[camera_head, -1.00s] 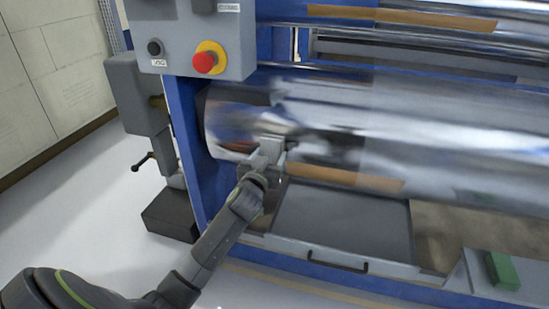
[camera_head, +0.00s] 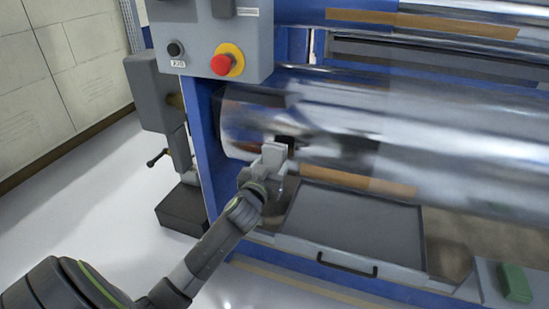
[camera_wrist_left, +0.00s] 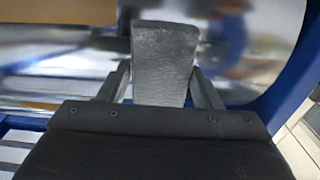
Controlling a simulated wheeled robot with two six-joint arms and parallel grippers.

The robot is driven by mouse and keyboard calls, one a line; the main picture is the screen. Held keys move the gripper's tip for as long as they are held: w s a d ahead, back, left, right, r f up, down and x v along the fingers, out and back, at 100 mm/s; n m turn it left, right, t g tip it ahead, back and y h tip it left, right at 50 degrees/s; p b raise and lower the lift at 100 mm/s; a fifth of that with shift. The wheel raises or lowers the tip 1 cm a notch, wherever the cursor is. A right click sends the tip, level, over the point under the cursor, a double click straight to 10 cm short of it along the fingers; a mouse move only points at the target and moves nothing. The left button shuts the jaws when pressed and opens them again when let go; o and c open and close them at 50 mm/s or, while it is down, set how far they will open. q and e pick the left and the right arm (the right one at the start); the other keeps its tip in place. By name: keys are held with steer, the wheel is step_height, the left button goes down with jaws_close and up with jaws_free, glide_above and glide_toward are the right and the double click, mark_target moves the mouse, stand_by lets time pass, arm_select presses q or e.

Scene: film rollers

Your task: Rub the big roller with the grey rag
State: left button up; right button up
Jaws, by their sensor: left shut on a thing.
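The big roller (camera_head: 400,130) is a shiny, mirror-like metal cylinder lying across the blue machine frame. My left gripper (camera_head: 275,158) is at the lower front of the roller near its left end. In the left wrist view, the left gripper (camera_wrist_left: 165,90) is shut on the grey rag (camera_wrist_left: 163,60), which sticks out between the fingers towards the roller surface (camera_wrist_left: 275,40). In the head view the rag is hard to tell from the gripper and its reflection. I cannot tell whether the rag touches the roller. My right gripper is not in view.
A grey tray (camera_head: 350,232) with a black handle sits below the roller. A green block (camera_head: 515,283) lies on a light surface at lower right. A grey control box with a red button (camera_head: 221,65) hangs at upper left. White floor (camera_head: 120,190) is free at left.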

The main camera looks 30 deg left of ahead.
arm_select(q)
steer(key=shift+v, duration=1)
steer(key=shift+p+v, duration=0.6)
steer(key=shift+v, duration=0.9)
steer(key=shift+w, duration=0.1)
steer(key=shift+b+x, duration=0.55)
steer(key=shift+x, duration=2.6)
steer(key=shift+b+x, duration=0.35)
steer(key=shift+x, duration=0.85)
steer(key=shift+w+d, duration=0.25)
steer(key=shift+d, duration=0.75)
steer(key=shift+w+d, duration=0.2)
steer(key=shift+d, duration=0.8)
